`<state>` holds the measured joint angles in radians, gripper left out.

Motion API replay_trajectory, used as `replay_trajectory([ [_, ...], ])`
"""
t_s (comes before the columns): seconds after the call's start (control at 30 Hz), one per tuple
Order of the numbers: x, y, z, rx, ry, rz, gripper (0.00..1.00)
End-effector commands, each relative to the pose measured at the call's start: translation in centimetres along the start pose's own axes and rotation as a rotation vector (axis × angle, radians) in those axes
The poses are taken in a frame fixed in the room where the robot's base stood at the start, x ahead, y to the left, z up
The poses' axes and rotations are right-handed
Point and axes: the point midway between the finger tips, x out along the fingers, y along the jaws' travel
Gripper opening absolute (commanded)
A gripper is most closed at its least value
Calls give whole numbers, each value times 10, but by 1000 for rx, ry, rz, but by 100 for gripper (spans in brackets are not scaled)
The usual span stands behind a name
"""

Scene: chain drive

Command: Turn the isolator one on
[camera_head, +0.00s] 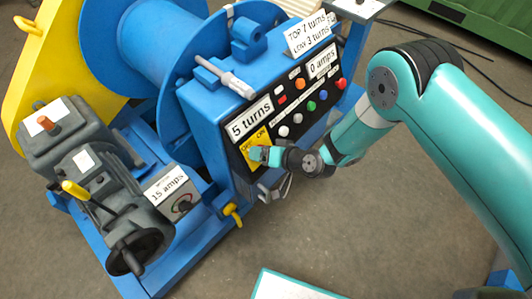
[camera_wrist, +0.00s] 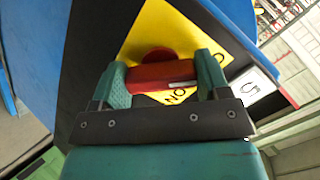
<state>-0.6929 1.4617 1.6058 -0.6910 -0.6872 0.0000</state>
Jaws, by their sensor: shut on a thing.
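The isolator is a red handle (camera_wrist: 160,75) on a yellow plate (camera_wrist: 155,32) in the wrist view. My gripper (camera_wrist: 162,75) is shut on the red handle, with one teal finger at each end of it. Part of the word "ON" shows on the plate just below the handle. In the head view the yellow plate (camera_head: 256,143) with "OFF" and "ON" sits at the lower left of the black panel. My gripper (camera_head: 262,155) reaches it from the right and hides the handle there.
The blue control box (camera_head: 207,125) carries displays reading "5 turns" and "0 amps", and several coloured buttons. A blue drum (camera_head: 165,45), a grey motor unit with a handwheel (camera_head: 140,252) and a "15 amps" dial box (camera_head: 180,200) stand left.

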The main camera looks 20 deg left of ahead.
Motion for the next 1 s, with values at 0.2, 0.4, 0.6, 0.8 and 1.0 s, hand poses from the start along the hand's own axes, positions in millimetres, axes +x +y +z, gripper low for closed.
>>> replay_trajectory([
  [0.2,1,2,1,58,0,-9,45],
  [0.4,2,2,1,186,0,-31,45],
  [0.6,2,3,2,365,0,-62,46],
  [0.8,2,2,1,553,1,-94,46],
  [1.0,1,1,1,741,1,-126,46],
])
